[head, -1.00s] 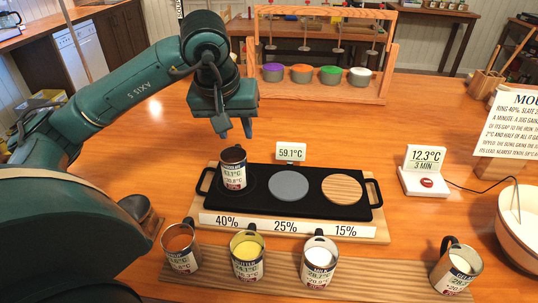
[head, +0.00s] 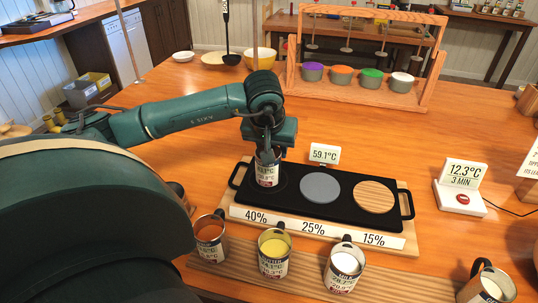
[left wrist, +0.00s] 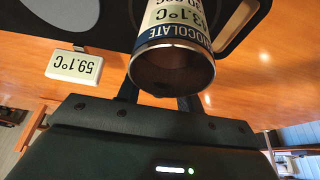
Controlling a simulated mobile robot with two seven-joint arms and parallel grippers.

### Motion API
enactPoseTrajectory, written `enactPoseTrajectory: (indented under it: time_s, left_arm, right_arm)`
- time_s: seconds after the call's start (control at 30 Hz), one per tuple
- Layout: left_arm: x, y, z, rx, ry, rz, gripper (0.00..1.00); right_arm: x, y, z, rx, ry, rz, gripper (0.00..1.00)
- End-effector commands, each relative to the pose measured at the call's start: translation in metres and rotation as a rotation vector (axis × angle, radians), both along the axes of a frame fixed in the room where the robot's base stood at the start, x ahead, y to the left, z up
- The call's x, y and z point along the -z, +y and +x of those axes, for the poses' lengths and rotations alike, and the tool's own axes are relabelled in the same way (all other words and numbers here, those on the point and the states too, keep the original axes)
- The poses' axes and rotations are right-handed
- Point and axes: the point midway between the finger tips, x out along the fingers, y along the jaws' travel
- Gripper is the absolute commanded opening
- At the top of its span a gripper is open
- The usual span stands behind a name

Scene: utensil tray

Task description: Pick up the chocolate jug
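The chocolate jug (head: 267,176) stands upright on the 40% spot at the left end of the black warming plate (head: 333,208). In the left wrist view the gripper's fingers (left wrist: 160,97) are spread apart near the rim; contact is unclear. My right gripper is not in view.
Several other jugs, including an orange-brown one (head: 209,240), a yellow one (head: 273,256) and a milk jug (head: 343,269), stand on a front board. A 59.1°C display (head: 325,153) is behind the plate. A rack with coloured cups (head: 361,100) stands further back.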

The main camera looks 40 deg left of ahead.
Motion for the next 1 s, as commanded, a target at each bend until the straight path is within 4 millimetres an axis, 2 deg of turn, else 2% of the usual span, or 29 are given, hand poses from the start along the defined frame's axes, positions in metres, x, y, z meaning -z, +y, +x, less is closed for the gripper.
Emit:
enactPoseTrajectory:
  time_s: [0.1, 0.33, 0.77, 1.0]
  left_arm:
    - [0.0089, 0.0018, 0.0028, 0.001, 0.001, 0.0, 0.36]
    - [0.0101, 0.0021, 0.0035, 0.001, -0.001, 0.001, 0.36]
    - [0.0102, 0.0019, 0.0032, 0.001, 0.001, 0.0, 0.01]
    - [0.0103, 0.0018, 0.0031, 0.001, 0.001, 0.0, 0.0]
  right_arm:
    - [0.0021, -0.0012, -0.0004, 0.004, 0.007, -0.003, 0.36]
    - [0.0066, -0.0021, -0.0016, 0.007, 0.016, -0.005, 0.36]
    - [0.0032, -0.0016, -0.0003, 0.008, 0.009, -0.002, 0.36]
    - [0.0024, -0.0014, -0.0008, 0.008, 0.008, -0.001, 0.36]
